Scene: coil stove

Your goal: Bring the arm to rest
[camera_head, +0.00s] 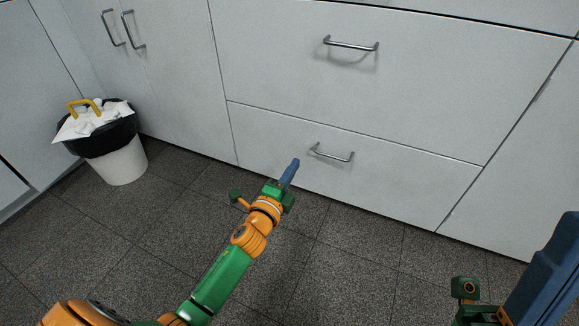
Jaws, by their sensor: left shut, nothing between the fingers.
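My left arm reaches in from the bottom left, in green and orange. Its gripper (290,171) has blue fingers that are shut with nothing between them. The fingertips show just left of the lower drawer's handle (332,154), and I cannot tell how far in front of the drawer face they are. Part of my right arm shows at the bottom right corner, with a large blue part (545,275) and a green and orange part. I cannot tell whether the right gripper is open or shut.
White drawers with metal handles stand ahead; the upper handle (351,45) is above the lower one, and both drawers look closed. A white bin (119,166) with a black liner stands at the left by the cabinet. The dark tiled floor (330,270) is clear between my arms.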

